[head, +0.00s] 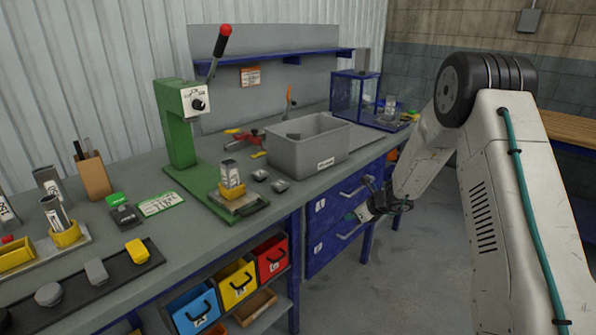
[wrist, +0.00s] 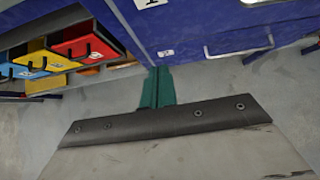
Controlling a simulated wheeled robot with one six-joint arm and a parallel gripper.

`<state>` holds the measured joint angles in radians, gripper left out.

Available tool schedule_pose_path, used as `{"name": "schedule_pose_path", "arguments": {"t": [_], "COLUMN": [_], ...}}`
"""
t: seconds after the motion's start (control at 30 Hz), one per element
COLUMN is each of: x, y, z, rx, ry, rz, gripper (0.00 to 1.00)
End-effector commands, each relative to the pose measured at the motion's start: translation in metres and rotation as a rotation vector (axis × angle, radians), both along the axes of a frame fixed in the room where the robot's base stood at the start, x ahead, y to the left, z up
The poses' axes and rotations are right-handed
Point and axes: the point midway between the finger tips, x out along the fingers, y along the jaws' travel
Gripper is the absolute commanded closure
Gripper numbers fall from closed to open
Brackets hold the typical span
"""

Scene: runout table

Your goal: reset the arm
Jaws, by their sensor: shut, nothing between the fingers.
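My arm reaches in from the right in the head view, and my gripper (head: 353,216) hangs low in front of the blue drawer unit (head: 318,228). In the wrist view my gripper (wrist: 157,72) shows as two green fingers closed together, with nothing between them. The fingers point toward the blue drawer front (wrist: 215,27) and the floor. Whether the tips touch the drawer front cannot be told.
The workbench (head: 150,228) holds a green press (head: 178,125), a grey bin (head: 305,155) and several small parts. Blue, yellow and red bins (head: 271,257) sit on a shelf under it. Drawer handles (head: 350,232) stick out near my gripper. The floor (head: 410,270) is clear.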

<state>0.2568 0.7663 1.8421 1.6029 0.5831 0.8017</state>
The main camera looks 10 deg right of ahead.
Motion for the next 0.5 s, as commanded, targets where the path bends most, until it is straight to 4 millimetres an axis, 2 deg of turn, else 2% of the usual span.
{"name": "schedule_pose_path", "arguments": {"t": [0.1, 0.2, 0.23, 0.5], "x": [-0.007, -0.035, -0.045, -0.134], "y": [0.009, 0.024, 0.029, 0.072], "z": [-0.001, -0.008, -0.005, 0.070], "rx": [-0.027, -0.062, -0.077, -0.211], "ry": [-0.030, -0.038, -0.048, -0.180], "rz": [0.107, 0.285, 0.349, 0.913], "gripper": [1.00, 1.00, 1.00, 1.00]}}
